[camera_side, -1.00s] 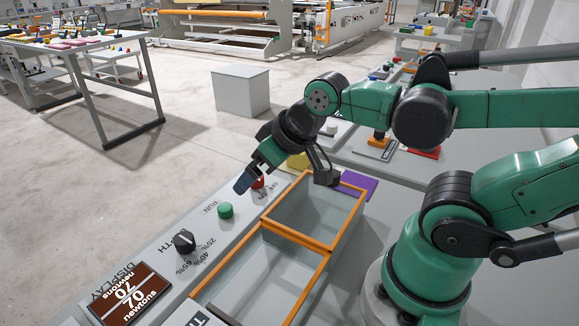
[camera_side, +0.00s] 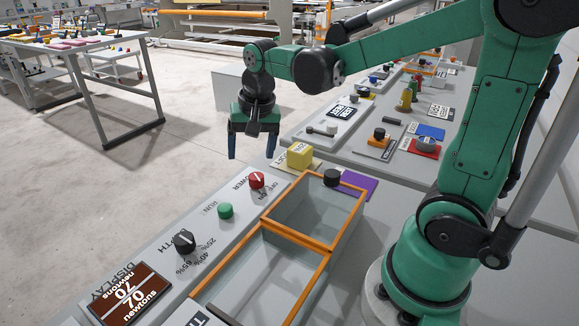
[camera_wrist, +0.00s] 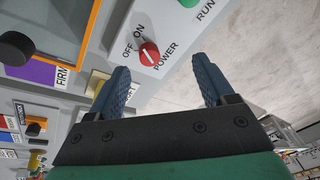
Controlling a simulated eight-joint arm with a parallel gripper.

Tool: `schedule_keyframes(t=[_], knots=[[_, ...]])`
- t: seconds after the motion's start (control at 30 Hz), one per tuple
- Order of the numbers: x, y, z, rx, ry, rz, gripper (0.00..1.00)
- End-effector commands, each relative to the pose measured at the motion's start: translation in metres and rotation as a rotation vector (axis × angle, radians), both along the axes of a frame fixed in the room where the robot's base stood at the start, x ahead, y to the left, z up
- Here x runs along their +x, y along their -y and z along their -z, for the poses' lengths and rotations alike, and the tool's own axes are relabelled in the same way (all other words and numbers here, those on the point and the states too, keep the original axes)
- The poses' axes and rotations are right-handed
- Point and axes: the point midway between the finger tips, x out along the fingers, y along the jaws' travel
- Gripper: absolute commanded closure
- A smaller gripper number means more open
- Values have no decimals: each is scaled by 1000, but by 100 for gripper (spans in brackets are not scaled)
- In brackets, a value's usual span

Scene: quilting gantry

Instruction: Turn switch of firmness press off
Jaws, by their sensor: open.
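The red POWER switch (camera_side: 257,180) is a round knob with a white line, on the grey panel of the press, beside ON and OFF labels. In the wrist view the switch (camera_wrist: 149,54) shows between the fingertips, beyond them; which label its line points to I cannot tell for sure. My gripper (camera_side: 252,154) is open and empty, fingers pointing down, above and behind the switch and apart from it. Both blue fingers show in the wrist view (camera_wrist: 160,66). The display (camera_side: 130,293) reads 70 newtons.
A green RUN button (camera_side: 225,211) and a black dial (camera_side: 184,240) sit on the same panel. An orange-rimmed clear bin (camera_side: 290,243) is beside them. A yellow block (camera_side: 300,156) stands close behind the switch, and a black knob (camera_side: 332,177) is near the bin's far corner.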

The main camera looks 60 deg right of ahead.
Motion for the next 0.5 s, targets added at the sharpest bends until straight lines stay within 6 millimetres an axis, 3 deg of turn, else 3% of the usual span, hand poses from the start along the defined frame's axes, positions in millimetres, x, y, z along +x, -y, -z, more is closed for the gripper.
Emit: schedule_keyframes(t=[0.2,0.5], knots=[[24,30,31,72,-154,338,25],[30,42,56,92,-217,478,25]])
